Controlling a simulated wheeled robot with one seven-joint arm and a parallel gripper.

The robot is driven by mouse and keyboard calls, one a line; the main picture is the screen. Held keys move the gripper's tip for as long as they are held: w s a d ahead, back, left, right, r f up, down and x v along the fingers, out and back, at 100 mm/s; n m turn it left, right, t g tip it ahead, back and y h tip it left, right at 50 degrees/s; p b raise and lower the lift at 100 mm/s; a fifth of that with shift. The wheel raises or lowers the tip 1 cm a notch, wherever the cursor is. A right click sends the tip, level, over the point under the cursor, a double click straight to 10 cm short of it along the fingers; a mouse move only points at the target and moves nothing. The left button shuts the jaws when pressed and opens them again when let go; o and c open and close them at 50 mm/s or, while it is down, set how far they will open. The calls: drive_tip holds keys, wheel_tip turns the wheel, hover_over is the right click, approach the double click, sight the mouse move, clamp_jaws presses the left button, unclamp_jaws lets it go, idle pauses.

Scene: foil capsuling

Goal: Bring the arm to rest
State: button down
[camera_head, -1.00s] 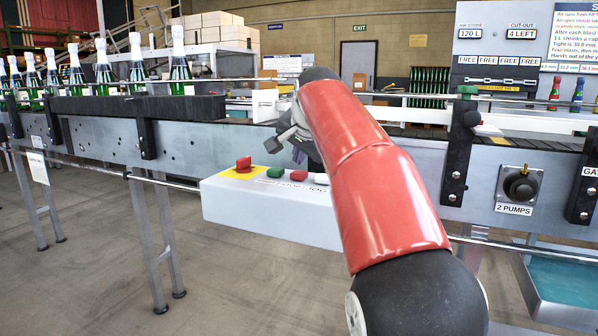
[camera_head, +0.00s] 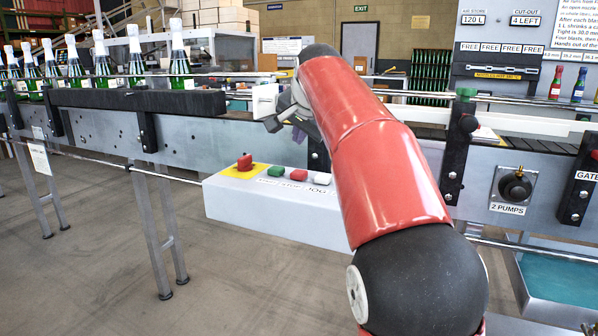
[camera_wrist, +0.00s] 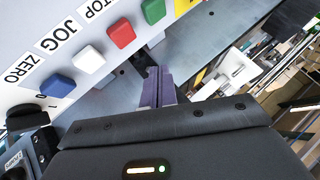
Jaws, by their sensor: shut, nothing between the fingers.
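My gripper (camera_head: 287,122) is at the end of my red arm, just above the back of the grey button box in the head view. My arm hides part of the gripper and the right end of the box. In the wrist view the gripper's purple-grey fingers (camera_wrist: 158,88) are together with nothing between them. They point toward the panel of the button box (camera_wrist: 70,25), which carries blue, white, red and green buttons. The fingers look apart from the buttons.
The conveyor rail (camera_head: 100,130) runs across behind the box, with several foil-topped bottles (camera_head: 180,62) at the left. A pump knob (camera_head: 515,187) sticks out at the right. A teal tray (camera_head: 565,280) is low at the right. The floor (camera_head: 100,270) at front left is clear.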

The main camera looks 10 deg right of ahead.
drive_tip(key=s+f, duration=0.1)
drive_tip(key=s, duration=0.2)
drive_tip(key=s+d+f+n, duration=0.1)
drive_tip(key=s+f, duration=0.1)
drive_tip(key=s, duration=0.2)
drive_tip(key=s+f+n+g, duration=0.1)
drive_tip(key=s, duration=0.3)
drive_tip(key=shift+d+f, duration=0.15)
drive_tip(key=shift+d, duration=0.2)
drive_tip(key=s+f, duration=0.1)
drive_tip(key=s, duration=0.1)
drive_tip(key=s+f+n, duration=0.1)
drive_tip(key=s+f, duration=0.1)
drive_tip(key=s, duration=0.1)
drive_tip(key=s+f+n, duration=0.1)
drive_tip(key=s, duration=0.1)
drive_tip(key=shift+s+a+f+g+y, duration=0.15)
drive_tip(key=shift+f+g+y, duration=0.15)
drive_tip(key=shift+g, duration=0.1)
drive_tip(key=s+a+f+n+g, duration=0.1)
drive_tip(key=s+f+n, duration=0.4)
drive_tip(key=s+f, duration=1.2)
drive_tip(key=shift+s+a+g, duration=0.15)
drive_tip(key=shift+s+g, duration=0.25)
drive_tip(key=shift+s, duration=0.25)
drive_tip(key=shift+f, duration=0.1)
